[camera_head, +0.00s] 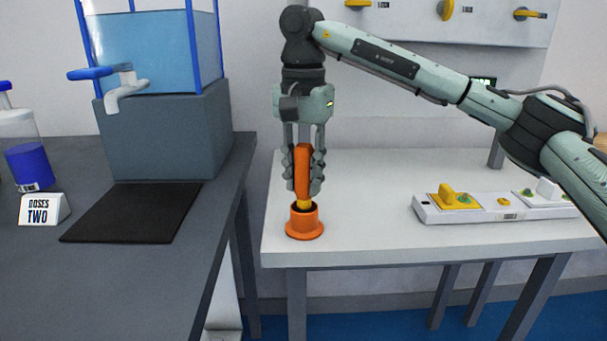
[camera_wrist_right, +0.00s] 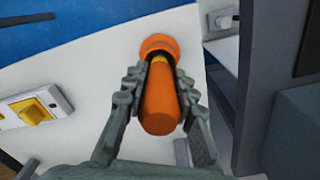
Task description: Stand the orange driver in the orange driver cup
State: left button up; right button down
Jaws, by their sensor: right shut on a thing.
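The orange driver (camera_head: 303,165) stands upright in my right gripper (camera_head: 304,180), which is shut on its handle. Its yellow lower end points down at the mouth of the orange driver cup (camera_head: 305,222), which sits near the front left corner of the white table. The lower end appears to be at or just inside the dark opening; how deep it reaches is hidden. In the right wrist view the driver (camera_wrist_right: 160,105) lies between the fingers of the right gripper (camera_wrist_right: 158,90), with the cup (camera_wrist_right: 158,45) right beyond its end. My left gripper is not in view.
A gap separates this table from the dark counter at left, which holds a blue water tank (camera_head: 150,50), a black mat (camera_head: 132,212) and a "DOSES TWO" sign (camera_head: 43,209).

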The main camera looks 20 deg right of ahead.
jog(key=c, duration=1.2)
grip_release()
jog(key=shift+f, duration=0.1)
jog(key=shift+o, duration=0.2)
